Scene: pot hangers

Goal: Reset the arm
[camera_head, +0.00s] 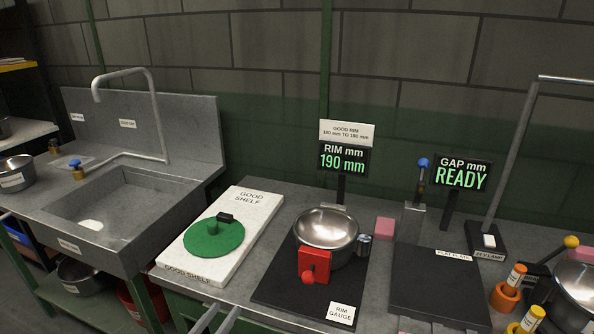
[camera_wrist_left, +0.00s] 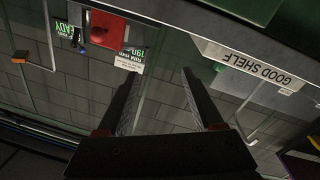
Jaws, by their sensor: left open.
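My left gripper (camera_head: 221,316) shows at the bottom edge of the head view, in front of the counter and below the white good shelf board (camera_head: 186,246). Only its two grey fingers show there. The left wrist view shows the left gripper (camera_wrist_left: 160,76) with its fingers apart and nothing between them; that view is turned upside down. A steel pot (camera_head: 327,229) sits on the black rim gauge (camera_head: 270,287), to the right of my left gripper and apart from it. My right gripper is not in view.
A green lid (camera_head: 213,240) lies on the good shelf board. The rim display (camera_head: 342,161) reads 190 mm and the gap display (camera_head: 462,174) reads READY. A red block (camera_head: 314,266) stands at the pot's front. A sink (camera_head: 120,205) is at left; the black flat plate (camera_head: 440,285) looks bare.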

